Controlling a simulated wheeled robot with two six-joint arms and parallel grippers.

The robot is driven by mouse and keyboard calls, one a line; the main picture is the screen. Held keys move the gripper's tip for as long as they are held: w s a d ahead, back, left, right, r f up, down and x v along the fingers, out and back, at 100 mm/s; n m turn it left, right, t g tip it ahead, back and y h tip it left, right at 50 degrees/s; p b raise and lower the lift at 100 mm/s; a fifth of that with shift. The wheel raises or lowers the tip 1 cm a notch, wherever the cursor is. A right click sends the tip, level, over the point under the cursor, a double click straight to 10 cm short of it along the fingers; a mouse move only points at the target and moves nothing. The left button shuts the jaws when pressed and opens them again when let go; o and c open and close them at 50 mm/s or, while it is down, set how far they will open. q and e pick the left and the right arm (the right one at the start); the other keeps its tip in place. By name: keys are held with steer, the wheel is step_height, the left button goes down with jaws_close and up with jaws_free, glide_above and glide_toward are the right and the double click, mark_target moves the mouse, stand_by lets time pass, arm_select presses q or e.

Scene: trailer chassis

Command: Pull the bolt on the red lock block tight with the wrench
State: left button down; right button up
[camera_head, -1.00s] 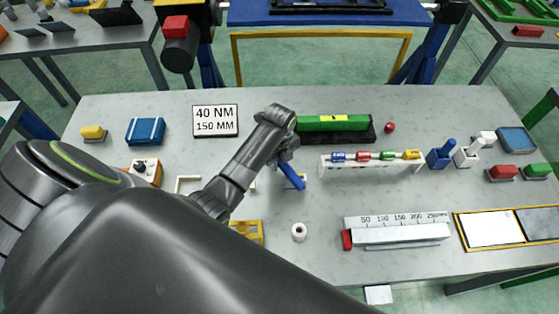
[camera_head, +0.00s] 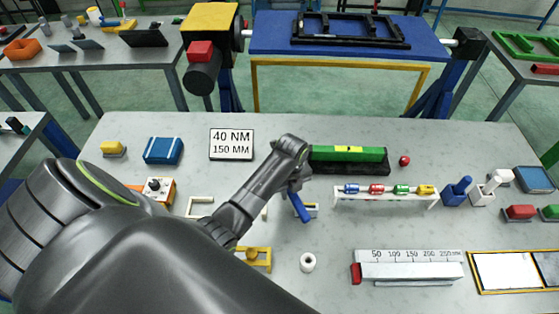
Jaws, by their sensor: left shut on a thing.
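My left gripper (camera_head: 294,187) is over the middle of the grey table, shut on a slim blue tool (camera_head: 301,209) that looks like the wrench's handle. My forearm hides part of the gripper. A red block (camera_head: 200,51) sits on a dark cylinder at the blue frame behind the table. Another red block (camera_head: 356,273) is at the left end of the ruler fixture. I cannot tell which is the lock block, and no bolt is clear. My right gripper is out of view.
A sign (camera_head: 231,144) reads 40 NM, 150 MM. A green bar (camera_head: 348,155) lies right of my wrist. A white rack (camera_head: 385,194) holds several coloured pieces. A white ring (camera_head: 308,262) and yellow fixture (camera_head: 254,258) stand in front. The table's back edge is mostly clear.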

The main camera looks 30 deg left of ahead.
arm_select(q)
steer(key=shift+s+a+m, duration=0.15)
steer(key=shift+s+m, duration=0.05)
steer(key=shift+m, duration=0.1)
steer(key=shift+s+a+m, duration=0.45)
steer(key=shift+s+m, duration=0.1)
steer(key=shift+m, duration=0.35)
steer(key=shift+s+a+m, duration=0.45)
steer(key=shift+a+m, duration=0.1)
steer(key=shift+m, duration=0.45)
steer(key=shift+w+d+n, duration=0.15)
steer(key=shift+d+n, duration=0.05)
steer(key=shift+n, duration=0.1)
step_height(320, 180, up, 6)
stand_by(1.1)
